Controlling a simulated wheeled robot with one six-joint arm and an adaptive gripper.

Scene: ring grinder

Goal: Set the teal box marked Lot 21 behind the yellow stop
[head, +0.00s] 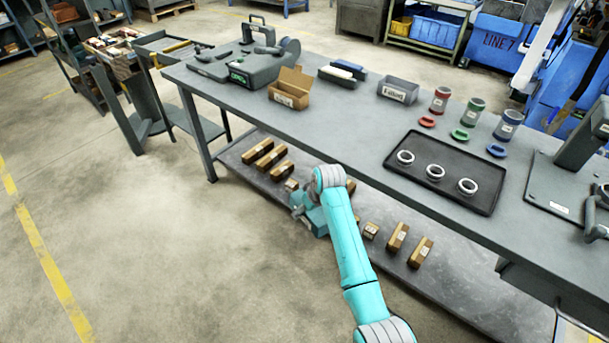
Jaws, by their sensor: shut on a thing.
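My gripper (304,207) is low in front of the workbench, by the lower shelf, and partly hidden by my own wrist. It is shut on a teal box (318,222) with a small pale label, too small to read. The box is close to the shelf edge; I cannot tell whether it touches the shelf. A yellow bar (177,46), which may be the yellow stop, lies across a grey stand at the upper left, far from my gripper.
The lower shelf (462,285) holds several brown boxes. The floor at left is clear.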

